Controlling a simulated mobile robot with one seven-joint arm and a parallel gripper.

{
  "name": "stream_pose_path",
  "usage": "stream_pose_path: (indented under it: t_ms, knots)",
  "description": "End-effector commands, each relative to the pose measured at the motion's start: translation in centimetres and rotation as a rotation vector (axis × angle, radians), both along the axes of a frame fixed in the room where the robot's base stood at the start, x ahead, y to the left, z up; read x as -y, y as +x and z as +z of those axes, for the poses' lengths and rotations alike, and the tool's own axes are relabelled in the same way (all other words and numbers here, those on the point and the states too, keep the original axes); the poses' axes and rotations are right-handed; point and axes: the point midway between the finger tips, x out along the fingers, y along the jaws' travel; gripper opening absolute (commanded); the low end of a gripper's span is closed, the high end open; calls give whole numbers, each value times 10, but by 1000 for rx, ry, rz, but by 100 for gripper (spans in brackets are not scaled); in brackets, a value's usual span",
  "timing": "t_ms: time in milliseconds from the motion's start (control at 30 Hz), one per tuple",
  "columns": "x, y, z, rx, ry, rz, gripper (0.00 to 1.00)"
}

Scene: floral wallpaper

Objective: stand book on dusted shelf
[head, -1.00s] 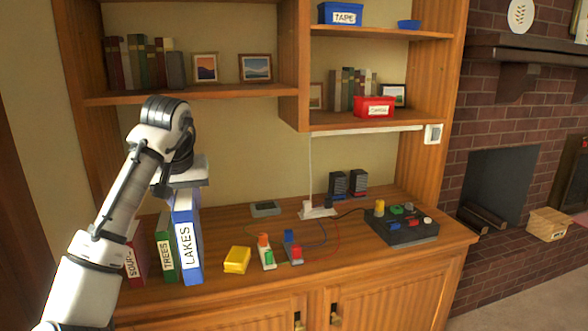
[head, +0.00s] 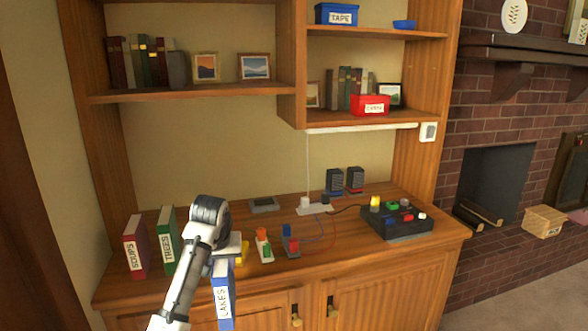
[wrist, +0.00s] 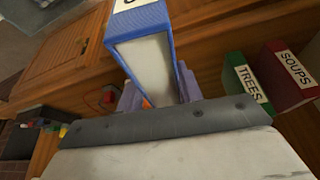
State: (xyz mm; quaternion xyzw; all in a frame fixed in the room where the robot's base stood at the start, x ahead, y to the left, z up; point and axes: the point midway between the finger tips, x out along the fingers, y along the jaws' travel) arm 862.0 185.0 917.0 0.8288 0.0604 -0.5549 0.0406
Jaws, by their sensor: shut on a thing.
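The blue LAKES book (head: 222,298) hangs below my gripper (head: 226,262), spine facing the camera, in front of the counter's front edge. In the wrist view my gripper (wrist: 160,92) is shut on the LAKES book (wrist: 148,48), a finger on either side. The red SOUPS book (head: 136,246) and green TREES book (head: 167,240) stand upright on the counter's left end. The left shelf (head: 200,92) holds a row of books (head: 140,63) at its left and two framed pictures. Which shelf is dusted I cannot tell.
The right shelf holds books and a red box (head: 371,105).

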Motion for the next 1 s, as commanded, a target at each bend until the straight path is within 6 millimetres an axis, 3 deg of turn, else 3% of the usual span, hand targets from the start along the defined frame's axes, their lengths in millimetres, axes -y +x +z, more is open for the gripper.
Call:
stream_pose_path:
  t_ms: [100,467,767,1000]
  knots:
    - [19,1,-48,-2,-6,-20,0]
    - [73,-20,-176,-3,-7,-53,0]
    - [117,-63,-268,-3,-5,-75,0]
    - [149,-113,-332,-4,-4,-97,0]
